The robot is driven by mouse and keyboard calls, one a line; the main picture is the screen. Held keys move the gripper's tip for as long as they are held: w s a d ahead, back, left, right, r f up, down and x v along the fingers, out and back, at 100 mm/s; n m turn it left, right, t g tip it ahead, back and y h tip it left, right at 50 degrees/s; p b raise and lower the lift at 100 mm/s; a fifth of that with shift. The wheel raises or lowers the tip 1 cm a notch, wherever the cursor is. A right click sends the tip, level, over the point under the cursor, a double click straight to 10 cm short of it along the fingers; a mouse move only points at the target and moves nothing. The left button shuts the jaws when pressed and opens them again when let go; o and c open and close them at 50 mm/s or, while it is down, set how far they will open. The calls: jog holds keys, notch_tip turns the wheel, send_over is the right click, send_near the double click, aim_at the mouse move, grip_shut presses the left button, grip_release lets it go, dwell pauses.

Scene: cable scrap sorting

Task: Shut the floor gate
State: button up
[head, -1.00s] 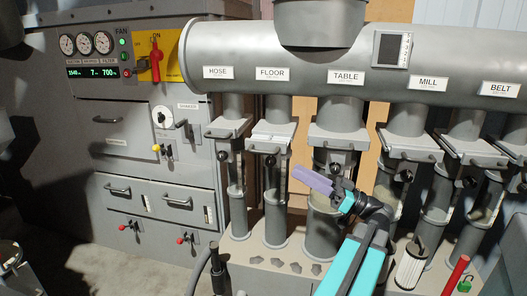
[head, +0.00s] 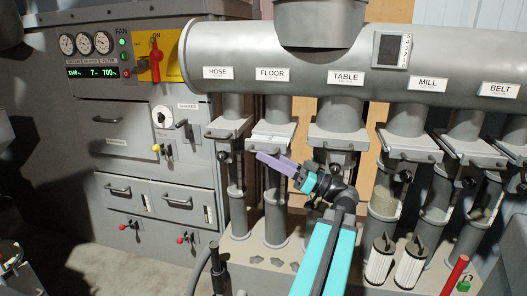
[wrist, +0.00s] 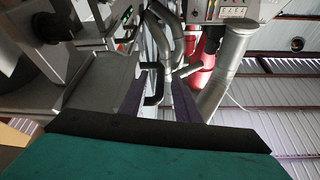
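The floor gate (head: 272,136) is a grey slide plate with a dark bar handle, on the pipe below the FLOOR label (head: 272,74). My gripper (head: 262,156), with purple fingers, is just below and in front of that handle in the head view. In the wrist view, the fingers stand apart with a dark bent handle (wrist: 153,86) between them. A gap shows beside the handle, so the gripper does not look closed on it. The fingers hide part of the pipe under the gate. How far the plate is slid out is hard to tell.
The hose gate (head: 228,128) is close on the left and the table gate (head: 338,134) on the right. A large grey duct (head: 320,60) runs above. Two white filter cartridges (head: 410,265) and a red handle (head: 455,275) stand at the lower right.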

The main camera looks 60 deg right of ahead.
jog(key=shift+x, duration=1.4)
grip_shut()
